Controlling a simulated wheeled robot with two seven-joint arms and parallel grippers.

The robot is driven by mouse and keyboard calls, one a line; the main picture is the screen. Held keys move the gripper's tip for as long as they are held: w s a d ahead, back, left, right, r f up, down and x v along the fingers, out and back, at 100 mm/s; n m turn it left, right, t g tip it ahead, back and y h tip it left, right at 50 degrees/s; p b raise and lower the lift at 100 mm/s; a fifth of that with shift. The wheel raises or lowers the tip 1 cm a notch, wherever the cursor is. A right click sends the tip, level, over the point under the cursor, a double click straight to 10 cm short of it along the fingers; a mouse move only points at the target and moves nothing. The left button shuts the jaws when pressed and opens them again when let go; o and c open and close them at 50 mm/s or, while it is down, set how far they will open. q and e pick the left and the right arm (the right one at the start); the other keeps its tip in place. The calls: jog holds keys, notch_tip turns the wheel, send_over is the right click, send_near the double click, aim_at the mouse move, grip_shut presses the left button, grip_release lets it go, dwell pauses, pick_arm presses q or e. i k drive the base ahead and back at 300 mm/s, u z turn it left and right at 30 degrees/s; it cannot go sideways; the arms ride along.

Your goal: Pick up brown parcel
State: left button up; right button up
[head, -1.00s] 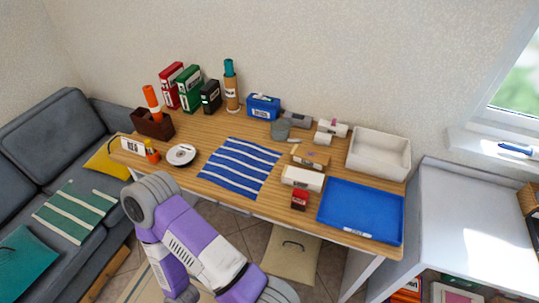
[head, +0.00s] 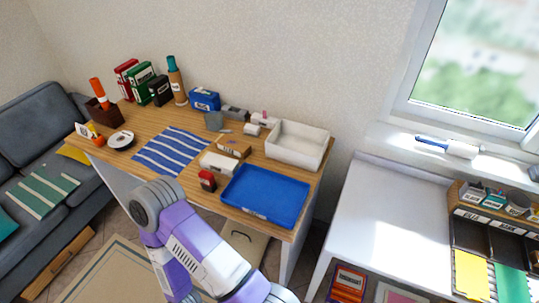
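A small brown box (head: 234,149), which looks like the brown parcel, lies on the wooden desk (head: 131,156) in the head view. It carries a pale label. It sits behind a white box (head: 219,163) and to the left of a white tray (head: 298,145). A purple and grey arm of mine reaches up from the bottom, in front of the desk. Neither gripper shows in the view.
A blue tray (head: 265,196) and a small red box (head: 207,181) stand at the desk's front right. A striped blue mat (head: 172,151) lies left of the parcel. A white table (head: 385,232) stands right, with an organiser (head: 485,213) on it. A sofa is left.

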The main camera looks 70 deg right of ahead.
aim_at(238, 149)
jog(key=k, duration=0.45)
jog(key=z, duration=0.7)
